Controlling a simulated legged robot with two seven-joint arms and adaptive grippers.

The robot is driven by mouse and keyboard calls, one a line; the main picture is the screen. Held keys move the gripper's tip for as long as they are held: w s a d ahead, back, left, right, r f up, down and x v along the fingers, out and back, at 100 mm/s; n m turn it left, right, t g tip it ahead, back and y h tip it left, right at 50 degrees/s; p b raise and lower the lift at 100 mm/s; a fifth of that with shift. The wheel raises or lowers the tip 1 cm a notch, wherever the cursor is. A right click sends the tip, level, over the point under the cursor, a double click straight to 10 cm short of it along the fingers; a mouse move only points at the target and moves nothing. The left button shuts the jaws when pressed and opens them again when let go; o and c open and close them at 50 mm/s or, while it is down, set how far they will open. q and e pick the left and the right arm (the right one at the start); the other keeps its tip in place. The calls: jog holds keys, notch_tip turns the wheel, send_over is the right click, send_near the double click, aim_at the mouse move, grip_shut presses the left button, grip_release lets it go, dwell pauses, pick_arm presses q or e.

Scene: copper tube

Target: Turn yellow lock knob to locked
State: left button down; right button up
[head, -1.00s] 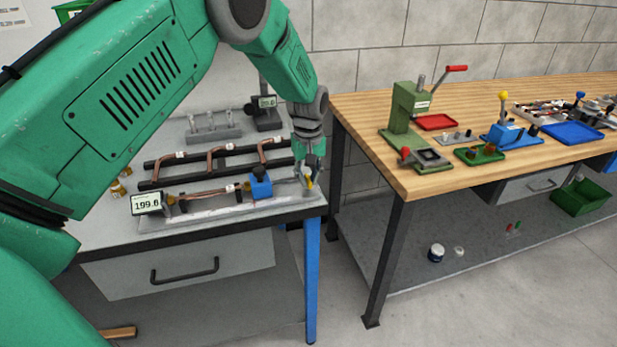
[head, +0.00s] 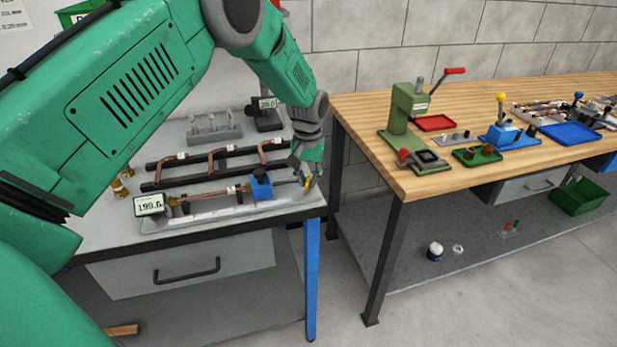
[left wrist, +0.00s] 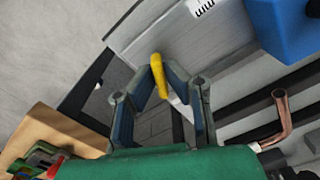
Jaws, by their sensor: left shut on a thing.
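The yellow lock knob (left wrist: 159,76) shows in the left wrist view as a slim yellow handle between my left fingertips. In the head view a bit of the yellow knob (head: 311,183) shows at the right end of the measuring fixture. My left gripper (head: 308,178) is there, shut on the knob, with its fingers pointing down; it also shows in the left wrist view (left wrist: 157,84). The blue slider block (head: 261,187) stands just left of it on the fixture. The fixture's display (head: 150,205) reads about 199.6. My right gripper is not in view.
A black rack with copper tubes (head: 215,162) lies behind the fixture. A grey stand with upright pegs (head: 213,131) and a second display (head: 265,104) stand at the back. A wooden bench (head: 375,133) with tools is to the right, across a gap.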

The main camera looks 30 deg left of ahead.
aim_at(309, 178)
pick_arm(q)
jog(key=m, duration=0.6)
jog(key=shift+w+a+r+p, duration=0.1)
jog(key=shift+w+r+p, duration=0.1)
jog(key=shift+w+p, duration=0.15)
jog(key=m, duration=0.6)
jog(key=shift+m, duration=0.3)
jog(key=c, duration=1.7)
grip_release()
jog(key=shift+o, duration=0.3)
jog(key=shift+f, duration=0.25)
jog(key=shift+r, duration=0.3)
notch_tip(309, 178, up, 11)
